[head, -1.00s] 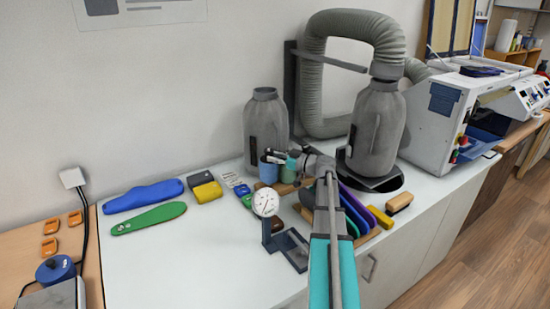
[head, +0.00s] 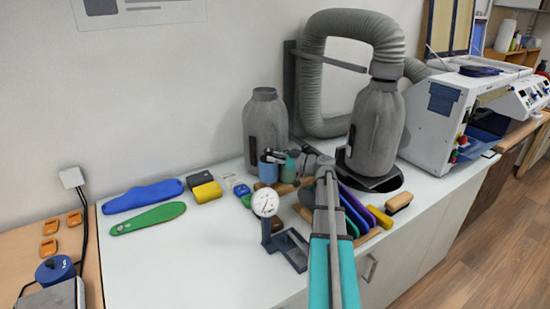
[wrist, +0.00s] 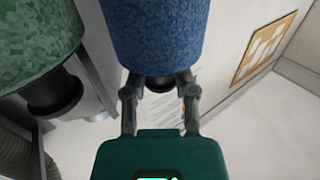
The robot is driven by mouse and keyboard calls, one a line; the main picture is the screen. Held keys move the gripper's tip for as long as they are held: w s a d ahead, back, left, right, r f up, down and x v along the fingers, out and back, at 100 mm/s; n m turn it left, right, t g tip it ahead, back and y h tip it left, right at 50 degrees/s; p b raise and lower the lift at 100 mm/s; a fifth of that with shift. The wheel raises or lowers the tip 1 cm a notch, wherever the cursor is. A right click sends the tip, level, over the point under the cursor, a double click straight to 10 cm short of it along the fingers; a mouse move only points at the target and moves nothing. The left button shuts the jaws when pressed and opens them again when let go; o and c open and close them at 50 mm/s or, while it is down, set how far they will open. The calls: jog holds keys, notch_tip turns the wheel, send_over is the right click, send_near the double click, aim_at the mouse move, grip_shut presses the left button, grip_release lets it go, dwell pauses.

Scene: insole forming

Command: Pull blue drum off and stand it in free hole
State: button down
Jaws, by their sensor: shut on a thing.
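The blue drum (wrist: 155,35) is a speckled blue cylinder with a dark neck below it in the wrist view. My gripper (wrist: 160,88) has its two fingers closed on either side of that neck. In the head view the blue drum (head: 267,171) is small, left of a green drum (head: 290,168), with my gripper (head: 272,155) at its top. The green drum (wrist: 38,45) is also at the left of the wrist view, apart from the blue one, with its own dark neck. I cannot make out a free hole.
A dial gauge (head: 265,204) on a stand is in front of the drums. Coloured insoles (head: 355,212) stand in a rack to the right. Grey bottle-shaped machine parts (head: 264,122) stand behind.

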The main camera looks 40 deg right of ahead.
aim_at(274, 165)
jog(key=shift+f+b, duration=1.65)
dwell(1.8)
jog(key=shift+c, duration=1.6)
grip_release()
jog(key=shift+o, duration=1.4)
jog(key=shift+r, duration=0.15)
jog(key=shift+s+r+p, duration=0.2)
jog(key=shift+r+p, duration=1.2)
jog(key=shift+p, duration=0.1)
jog(key=shift+s+r+p, duration=0.2)
jog(key=shift+r+p, duration=1.15)
jog(key=shift+p, duration=0.1)
jog(key=shift+r, duration=0.1)
